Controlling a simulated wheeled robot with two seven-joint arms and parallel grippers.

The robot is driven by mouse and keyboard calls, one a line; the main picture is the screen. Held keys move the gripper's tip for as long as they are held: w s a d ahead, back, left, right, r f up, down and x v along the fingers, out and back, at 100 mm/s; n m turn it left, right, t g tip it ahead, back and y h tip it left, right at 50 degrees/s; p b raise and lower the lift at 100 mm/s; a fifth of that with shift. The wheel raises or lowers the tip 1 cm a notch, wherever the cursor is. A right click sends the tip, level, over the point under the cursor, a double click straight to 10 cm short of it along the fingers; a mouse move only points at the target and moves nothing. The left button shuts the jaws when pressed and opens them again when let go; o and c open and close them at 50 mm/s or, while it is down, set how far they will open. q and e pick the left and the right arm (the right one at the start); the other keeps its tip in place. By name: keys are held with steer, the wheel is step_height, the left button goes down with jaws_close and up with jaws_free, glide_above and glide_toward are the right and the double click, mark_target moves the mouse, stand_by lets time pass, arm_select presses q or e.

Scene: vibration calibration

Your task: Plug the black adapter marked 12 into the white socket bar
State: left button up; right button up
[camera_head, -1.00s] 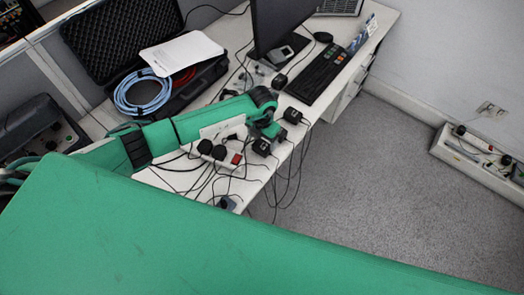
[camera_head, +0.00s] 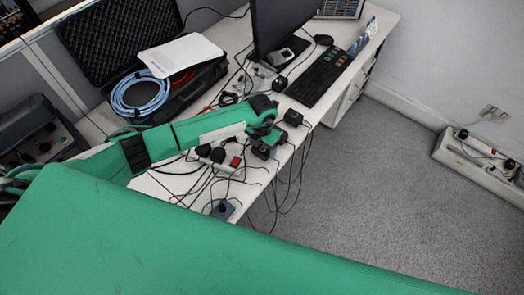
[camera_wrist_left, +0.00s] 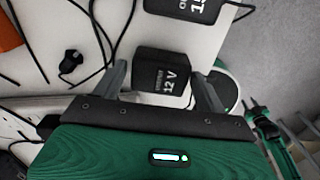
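The black adapter marked 12 V (camera_wrist_left: 163,76) stands on the white table and shows between my left gripper's fingers in the left wrist view. My left gripper (camera_wrist_left: 165,88) is open, with one finger on each side of the adapter and a small gap visible at each. In the head view my left gripper (camera_head: 263,143) is low over the table's front edge and partly hides the adapter (camera_head: 261,153). The white socket bar (camera_head: 224,166) lies just left of it, with black plugs in it and a red switch.
Another black adapter (camera_head: 293,117) lies behind right of the gripper; a black adapter marked 15 (camera_wrist_left: 188,8) shows in the wrist view. Loose cables (camera_head: 295,185) hang over the front edge. A keyboard (camera_head: 317,78), monitor (camera_head: 277,25) and open black case (camera_head: 190,90) stand farther back.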

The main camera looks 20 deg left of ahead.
mark_target(262, 147)
arm_select(q)
steer(key=c, duration=0.7)
steer(key=shift+r+p, duration=0.95)
steer(key=shift+r, duration=0.4)
step_height(262, 147, up, 2)
steer(key=shift+p, duration=0.65)
steer(key=shift+r, duration=0.15)
